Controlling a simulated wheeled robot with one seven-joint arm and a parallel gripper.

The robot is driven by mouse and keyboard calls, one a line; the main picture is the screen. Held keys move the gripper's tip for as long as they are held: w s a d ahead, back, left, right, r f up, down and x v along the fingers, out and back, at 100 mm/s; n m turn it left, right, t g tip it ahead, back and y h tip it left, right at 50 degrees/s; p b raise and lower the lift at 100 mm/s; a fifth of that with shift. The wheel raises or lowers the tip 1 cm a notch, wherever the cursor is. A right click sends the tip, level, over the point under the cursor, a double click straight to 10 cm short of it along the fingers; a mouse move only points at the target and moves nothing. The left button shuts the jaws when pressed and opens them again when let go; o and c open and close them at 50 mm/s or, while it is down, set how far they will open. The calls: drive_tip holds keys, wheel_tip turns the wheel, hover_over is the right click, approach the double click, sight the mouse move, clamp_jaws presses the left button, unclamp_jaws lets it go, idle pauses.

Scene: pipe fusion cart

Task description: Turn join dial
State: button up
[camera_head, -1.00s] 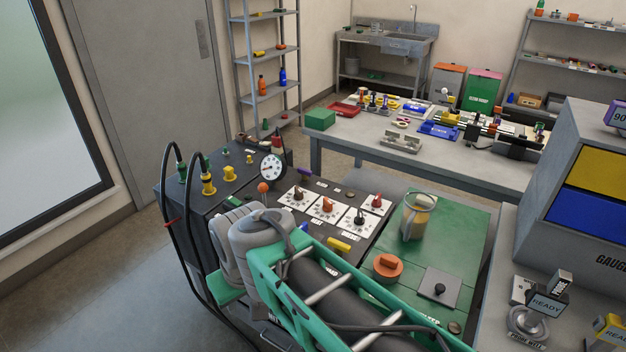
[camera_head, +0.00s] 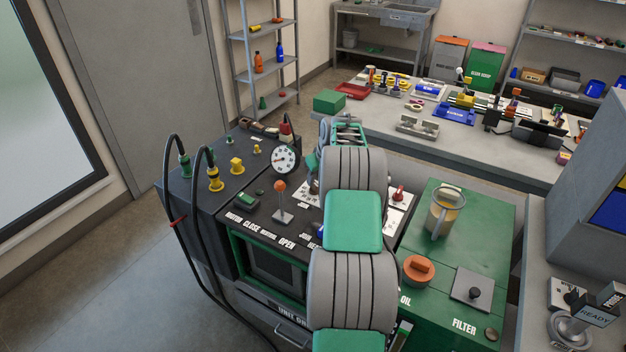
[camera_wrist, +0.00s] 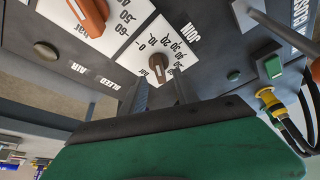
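The join dial (camera_wrist: 158,66) shows in the wrist view as a small brown knob on a white scale plate, with the upside-down word JOIN beside it. My gripper (camera_wrist: 160,88) reaches toward this knob from the bottom of the wrist view. Its two dark fingers are apart, with the knob in line with the gap between them. I cannot tell whether either finger touches the knob. In the head view my arm covers most of the dial panel, and the join dial and fingertips are hidden there.
A larger orange-brown knob (camera_wrist: 90,14) is beside the join dial. A red knob (camera_head: 398,194) shows right of my arm. A ball-topped lever (camera_head: 281,188) and gauge (camera_head: 285,160) stand left of it. A jug (camera_head: 445,212) and orange cap (camera_head: 418,270) are on the green top.

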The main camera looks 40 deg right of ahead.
sight(315, 183)
drive_tip(key=x, duration=0.3)
drive_tip(key=shift+w+d+f, duration=0.1)
drive_tip(key=shift+d+f, duration=0.05)
drive_tip(key=shift+d, duration=0.05)
drive_tip(key=shift+a, duration=0.15)
drive_tip(key=shift+c, duration=0.4)
clamp_jaws()
